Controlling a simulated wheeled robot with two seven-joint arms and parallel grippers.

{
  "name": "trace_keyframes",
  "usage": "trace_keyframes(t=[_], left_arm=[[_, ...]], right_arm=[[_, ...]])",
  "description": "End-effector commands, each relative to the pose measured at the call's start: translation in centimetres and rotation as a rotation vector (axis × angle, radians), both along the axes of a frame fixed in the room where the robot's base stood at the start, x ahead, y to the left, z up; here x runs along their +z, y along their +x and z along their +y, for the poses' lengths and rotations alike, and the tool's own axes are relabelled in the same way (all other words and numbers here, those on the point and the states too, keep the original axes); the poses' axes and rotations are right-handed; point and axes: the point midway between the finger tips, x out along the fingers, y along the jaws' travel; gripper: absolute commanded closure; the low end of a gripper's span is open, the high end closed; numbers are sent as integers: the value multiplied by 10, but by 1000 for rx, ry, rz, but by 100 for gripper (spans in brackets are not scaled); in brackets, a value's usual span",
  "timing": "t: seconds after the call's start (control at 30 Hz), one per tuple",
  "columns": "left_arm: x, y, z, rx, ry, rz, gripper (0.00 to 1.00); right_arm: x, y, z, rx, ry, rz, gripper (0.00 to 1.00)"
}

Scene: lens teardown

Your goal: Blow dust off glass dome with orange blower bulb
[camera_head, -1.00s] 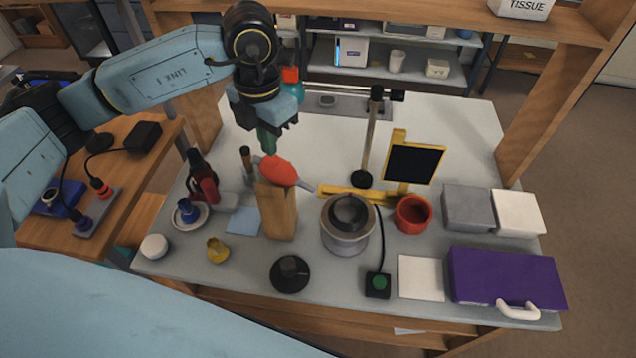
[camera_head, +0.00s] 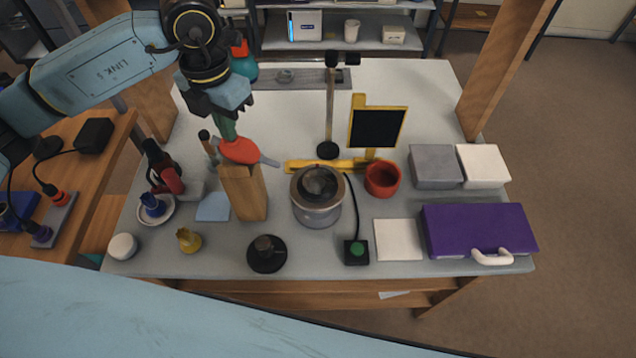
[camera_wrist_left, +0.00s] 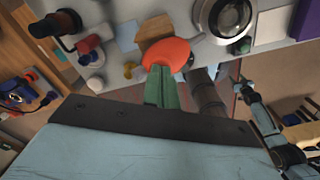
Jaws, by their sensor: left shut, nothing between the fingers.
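The orange blower bulb (camera_head: 240,151) lies on top of an upright wooden block (camera_head: 243,193), its grey nozzle pointing right. My left gripper (camera_head: 228,136) has its green fingers shut and empty, pointing down right at the bulb; whether they touch it I cannot tell. In the left wrist view the fingers (camera_wrist_left: 163,84) cover part of the bulb (camera_wrist_left: 167,54). The dark glass dome (camera_head: 319,182) sits in a round grey metal holder (camera_head: 317,213), right of the block. A jointed blue and black arm, probably my right, shows small at the wrist view's lower right.
A black stand (camera_head: 330,110), yellow frame with dark panel (camera_head: 377,128) and red cup (camera_head: 382,179) stand behind and right of the dome. A black knob (camera_head: 266,253) and green-button switch (camera_head: 356,251) are in front. The purple case (camera_head: 478,228) is at right. The back table is fairly clear.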

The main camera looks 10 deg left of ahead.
Motion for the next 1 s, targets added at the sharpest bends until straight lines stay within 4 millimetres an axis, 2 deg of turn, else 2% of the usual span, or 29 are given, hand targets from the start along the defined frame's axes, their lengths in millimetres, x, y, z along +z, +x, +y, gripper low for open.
trace_keyframes(t=[0.3,0.57,1.0], left_arm=[[-15,0,0,0,0,1,100],[-13,0,0,0,1,2,100],[16,0,0,0,-1,0,100]], right_arm=[[-13,0,0,0,0,0,48],[-11,0,0,0,0,0,48],[5,0,0,0,0,0,48]])
